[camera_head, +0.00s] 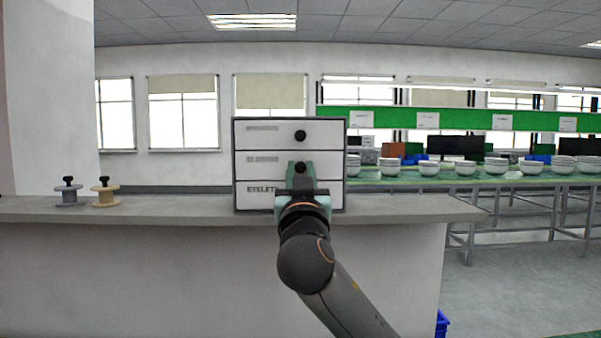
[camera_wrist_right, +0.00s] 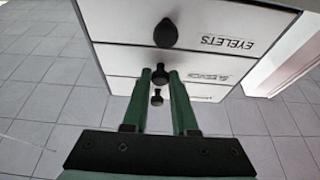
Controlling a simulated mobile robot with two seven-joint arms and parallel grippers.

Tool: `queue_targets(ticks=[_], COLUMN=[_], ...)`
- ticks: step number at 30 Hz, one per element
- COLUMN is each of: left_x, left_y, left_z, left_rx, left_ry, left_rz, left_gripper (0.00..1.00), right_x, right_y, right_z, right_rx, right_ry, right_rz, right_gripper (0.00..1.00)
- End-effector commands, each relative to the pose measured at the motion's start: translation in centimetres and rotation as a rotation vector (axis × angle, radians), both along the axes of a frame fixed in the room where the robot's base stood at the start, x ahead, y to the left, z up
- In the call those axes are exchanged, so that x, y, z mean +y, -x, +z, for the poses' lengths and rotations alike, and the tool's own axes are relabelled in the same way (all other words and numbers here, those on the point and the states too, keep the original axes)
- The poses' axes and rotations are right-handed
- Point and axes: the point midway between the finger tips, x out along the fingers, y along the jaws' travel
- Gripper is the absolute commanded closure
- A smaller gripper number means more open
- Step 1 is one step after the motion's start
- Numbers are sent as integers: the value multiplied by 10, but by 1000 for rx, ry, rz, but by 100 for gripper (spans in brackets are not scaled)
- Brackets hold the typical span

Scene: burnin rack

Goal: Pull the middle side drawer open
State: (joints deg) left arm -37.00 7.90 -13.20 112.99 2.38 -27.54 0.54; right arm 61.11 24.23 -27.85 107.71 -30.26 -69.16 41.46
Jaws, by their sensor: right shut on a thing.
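A white drawer unit with a dark frame (camera_head: 234,165) stands on the grey counter, with three stacked drawers. The middle drawer (camera_head: 265,168) has a small label that is hard to read; it also shows in the right wrist view (camera_wrist_right: 120,62), where the unit appears upside down. Its dark round knob (camera_wrist_right: 160,74) sits between the green fingers of my right gripper (camera_wrist_right: 159,76), which is shut on it. In the head view my right gripper (camera_head: 300,170) is in front of the middle drawer and hides part of the lower one. The middle drawer looks about flush with the others. My left gripper is out of view.
The top drawer (camera_head: 265,138) and the lower EYELETS drawer (camera_wrist_right: 125,25) have similar knobs. Two spools, one grey (camera_head: 69,194) and one tan (camera_head: 105,194), stand at the left on the counter (camera_head: 180,208). A green bench with several white bowls is behind at the right.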

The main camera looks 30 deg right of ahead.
Motion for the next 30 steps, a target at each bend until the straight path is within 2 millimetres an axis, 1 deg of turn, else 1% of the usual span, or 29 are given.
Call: queue_targets(ticks=[11, 14, 21, 24, 27, 30], left_x=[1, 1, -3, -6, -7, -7], left_y=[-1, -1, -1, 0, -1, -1], left_z=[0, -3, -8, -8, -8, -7], left_rx=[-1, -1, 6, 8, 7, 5], left_ry=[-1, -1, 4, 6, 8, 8], left_rz=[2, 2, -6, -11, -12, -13], left_gripper=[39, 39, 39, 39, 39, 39], right_x=[1, 8, 32, 39, 42, 43], right_y=[2, 13, 61, 77, 85, 88], right_z=[-1, -1, 0, 0, 0, 0], right_rx=[1, -2, -4, -3, -1, 0], right_ry=[0, -1, -1, 0, 1, 0], right_rz=[0, 3, 7, 5, 3, 2], right_gripper=[100, 100, 100, 100, 100, 100])
